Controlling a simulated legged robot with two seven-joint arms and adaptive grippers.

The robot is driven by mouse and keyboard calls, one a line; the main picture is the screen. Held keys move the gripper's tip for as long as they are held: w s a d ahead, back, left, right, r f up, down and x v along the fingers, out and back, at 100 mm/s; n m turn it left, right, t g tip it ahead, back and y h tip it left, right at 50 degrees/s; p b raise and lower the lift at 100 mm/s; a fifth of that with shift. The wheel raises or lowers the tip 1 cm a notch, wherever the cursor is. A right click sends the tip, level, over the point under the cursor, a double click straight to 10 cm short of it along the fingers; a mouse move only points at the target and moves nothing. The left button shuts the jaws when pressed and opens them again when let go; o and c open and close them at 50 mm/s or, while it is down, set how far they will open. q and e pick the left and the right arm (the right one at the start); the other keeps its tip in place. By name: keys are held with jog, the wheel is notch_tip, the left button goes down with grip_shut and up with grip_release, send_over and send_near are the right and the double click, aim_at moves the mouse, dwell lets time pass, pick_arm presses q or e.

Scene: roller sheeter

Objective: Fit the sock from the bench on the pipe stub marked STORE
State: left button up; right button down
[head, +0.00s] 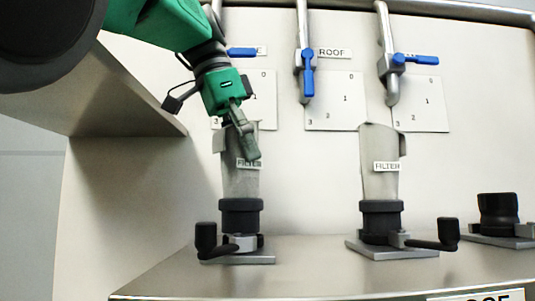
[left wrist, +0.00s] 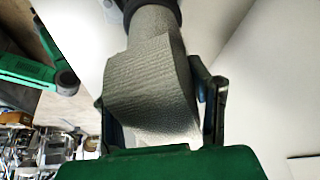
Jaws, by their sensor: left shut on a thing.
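My left gripper (head: 245,140) is shut on the upper part of a grey sock (head: 240,180) with a FILTER label. The sock stands upright, its lower end meeting the dark collar (head: 241,215) of the leftmost stub. In the left wrist view the sock (left wrist: 152,90) is wide between the fingers and narrows toward a dark ring. A second grey sock (head: 380,178), also labelled FILTER, stands on the middle stub (head: 381,222). The right stub (head: 498,212) is bare. No STORE mark is readable. My right gripper is not in view.
Each of the two left stubs has a black-handled lever (head: 435,236) at its base. Grey pipes with blue valve handles (head: 308,84) hang above, one beside a ROOF label. A sloping panel (head: 110,90) stands at left. A cut-off label (head: 480,298) ends in OOF.

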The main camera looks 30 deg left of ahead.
pick_arm(q)
jog(key=shift+f, duration=0.25)
dwell(0.4)
jog(key=o, duration=1.4)
jog(key=shift+r, duration=0.1)
jog(key=v, duration=0.6)
jog(key=shift+s+a+r, duration=0.2)
jog(key=shift+a+r, duration=0.05)
jog(key=shift+r, duration=0.3)
jog(key=shift+d, duration=0.1)
